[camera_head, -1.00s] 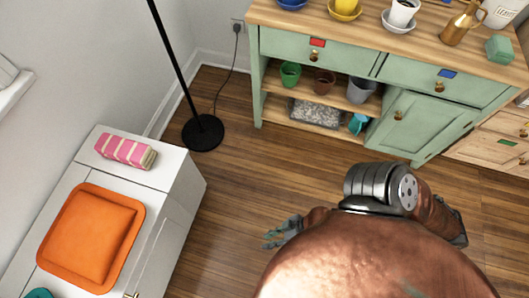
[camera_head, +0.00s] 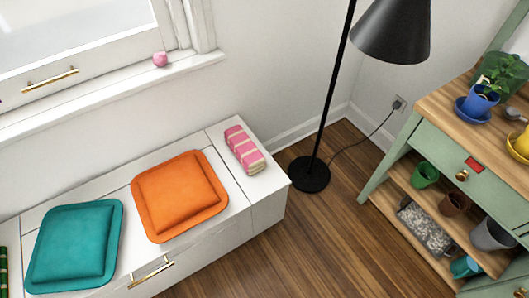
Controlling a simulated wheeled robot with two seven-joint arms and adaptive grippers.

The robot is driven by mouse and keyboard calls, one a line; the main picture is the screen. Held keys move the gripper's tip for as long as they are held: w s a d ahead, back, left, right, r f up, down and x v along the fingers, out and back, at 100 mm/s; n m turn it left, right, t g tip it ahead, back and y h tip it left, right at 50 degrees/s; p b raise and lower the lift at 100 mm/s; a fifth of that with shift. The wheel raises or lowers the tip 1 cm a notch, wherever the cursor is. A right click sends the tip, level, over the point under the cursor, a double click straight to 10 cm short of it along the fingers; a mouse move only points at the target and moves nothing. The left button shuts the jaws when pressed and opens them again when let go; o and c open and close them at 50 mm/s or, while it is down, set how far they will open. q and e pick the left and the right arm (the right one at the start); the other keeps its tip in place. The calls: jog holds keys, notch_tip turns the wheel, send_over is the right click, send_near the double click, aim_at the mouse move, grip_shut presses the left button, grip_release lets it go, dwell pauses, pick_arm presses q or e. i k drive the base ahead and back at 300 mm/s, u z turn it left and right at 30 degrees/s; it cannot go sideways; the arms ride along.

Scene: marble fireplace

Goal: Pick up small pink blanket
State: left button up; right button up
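The small pink blanket (camera_head: 243,149), folded with pale stripes, lies on the right end of the white bench (camera_head: 265,185) under the window. It sits just right of the orange cushion, apart from it. Neither of my grippers is in the camera_head view now.
An orange cushion (camera_head: 179,194) and a teal cushion (camera_head: 74,245) lie on the bench. A black floor lamp (camera_head: 309,174) stands right of the bench. A green cabinet (camera_head: 437,155) with pots is at the right. A pink ball (camera_head: 160,59) rests on the windowsill. The wooden floor (camera_head: 300,250) in front is clear.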

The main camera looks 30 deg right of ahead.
aim_at(252, 160)
jog(key=k, duration=0.5)
jog(key=u, duration=0.95)
jog(key=i, duration=1.05)
jog(key=z, duration=0.5)
jog(key=i, duration=0.6)
jog(key=z, duration=0.6)
